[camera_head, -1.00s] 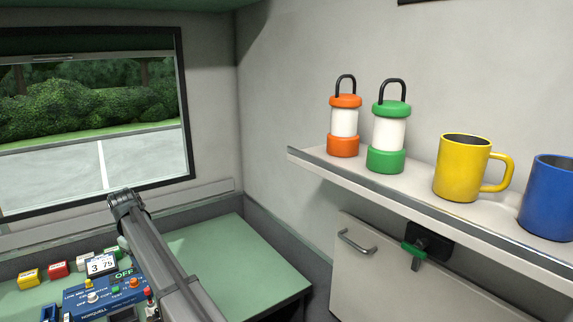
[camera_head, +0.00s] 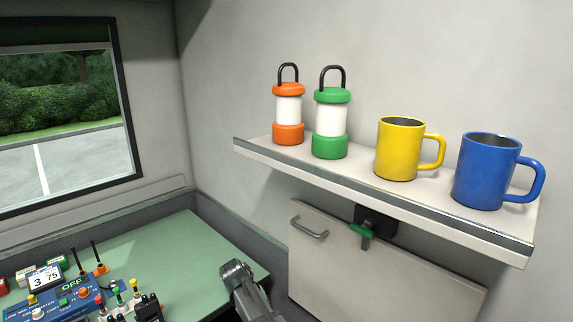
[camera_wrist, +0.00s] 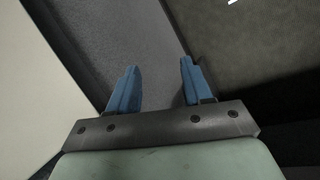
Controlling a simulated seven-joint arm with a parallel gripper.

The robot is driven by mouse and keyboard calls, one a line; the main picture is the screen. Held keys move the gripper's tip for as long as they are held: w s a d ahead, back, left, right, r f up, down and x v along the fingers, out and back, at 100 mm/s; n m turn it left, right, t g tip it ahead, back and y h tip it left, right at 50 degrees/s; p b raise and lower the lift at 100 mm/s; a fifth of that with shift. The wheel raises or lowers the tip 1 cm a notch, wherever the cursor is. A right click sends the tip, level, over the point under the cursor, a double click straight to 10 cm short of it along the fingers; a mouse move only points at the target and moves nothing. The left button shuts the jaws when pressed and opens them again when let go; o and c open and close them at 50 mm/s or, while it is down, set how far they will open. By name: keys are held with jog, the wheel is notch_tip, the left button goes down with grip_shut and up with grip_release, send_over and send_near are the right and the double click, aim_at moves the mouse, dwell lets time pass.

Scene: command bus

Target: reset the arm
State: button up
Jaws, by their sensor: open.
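My gripper shows in the wrist view (camera_wrist: 158,90) with its two blue fingers apart and nothing between them. Below the fingers in that view is grey floor, with a pale panel at the left and a dark surface at the right. In the head view my dark grey arm (camera_head: 250,290) rises from the bottom edge, in front of the green desk's right end. The fingers cannot be made out in the head view.
A shelf (camera_head: 380,194) holds an orange lantern (camera_head: 288,112), a green lantern (camera_head: 331,118), a yellow mug (camera_head: 399,150) and a blue mug (camera_head: 486,172). The green desk (camera_head: 170,250) carries a blue control panel (camera_head: 70,300) at left.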

jog(key=s+d+f+m+g+y, duration=0.1)
jog(key=s+d+f+g, duration=0.1)
jog(key=s+d+f, duration=0.75)
jog(key=s+d+f+m+g+y, duration=0.1)
jog(key=s+d+f, duration=0.55)
jog(key=f, duration=0.55)
jog(key=s+d+f+g+y, duration=0.1)
jog(key=s+d+f, duration=0.1)
jog(key=s, duration=0.5)
jog(key=s+d+f+m+g+y, duration=0.1)
jog(key=s+d+f, duration=0.2)
jog(key=s, duration=0.5)
jog(key=s+d+f+m+g, duration=0.1)
jog(key=s+d+f, duration=0.2)
jog(key=s, duration=0.5)
jog(key=shift+s+d+f+y, duration=0.25)
jog(key=shift+f+y, duration=0.15)
jog(key=shift+f, duration=0.4)
